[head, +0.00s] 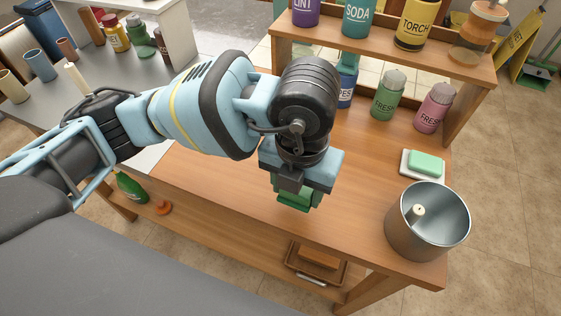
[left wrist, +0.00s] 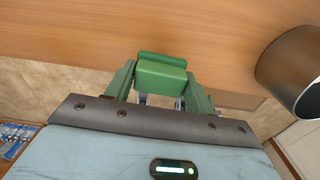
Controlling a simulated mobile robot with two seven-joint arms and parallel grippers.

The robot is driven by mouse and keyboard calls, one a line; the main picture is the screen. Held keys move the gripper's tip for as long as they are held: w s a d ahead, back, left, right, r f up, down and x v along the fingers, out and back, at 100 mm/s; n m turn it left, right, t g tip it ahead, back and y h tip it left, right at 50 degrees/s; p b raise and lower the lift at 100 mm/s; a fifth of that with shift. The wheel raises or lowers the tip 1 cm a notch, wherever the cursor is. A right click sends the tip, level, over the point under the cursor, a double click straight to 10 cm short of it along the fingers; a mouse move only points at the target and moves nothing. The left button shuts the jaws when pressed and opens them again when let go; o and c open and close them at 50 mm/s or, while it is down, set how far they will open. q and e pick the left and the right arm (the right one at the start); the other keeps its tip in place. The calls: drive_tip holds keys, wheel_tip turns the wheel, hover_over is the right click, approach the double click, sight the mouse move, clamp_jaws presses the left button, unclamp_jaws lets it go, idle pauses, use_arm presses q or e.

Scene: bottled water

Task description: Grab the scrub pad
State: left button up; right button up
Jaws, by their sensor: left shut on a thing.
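My left gripper (head: 296,201) hangs pointing down over the front middle of the wooden table. In the left wrist view the gripper (left wrist: 162,88) has green fingers, shut on the scrub pad (left wrist: 162,74). The pad is a small green block with a darker green strip along its far edge. In the head view the fingers and wrist mostly hide it. I cannot tell whether the pad touches the tabletop. My right gripper is not in view.
A metal pot (head: 400,232) holding a pale stick stands at the table's right corner. Behind it a light green block (head: 426,161) rests on a white dish. A shelf (head: 400,55) with several bottles is at the back. The tabletop (head: 215,190) left of the gripper is clear.

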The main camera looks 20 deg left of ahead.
use_arm(q)
drive_tip(key=s+d, duration=0.5)
drive_tip(key=shift+d+r, duration=0.35)
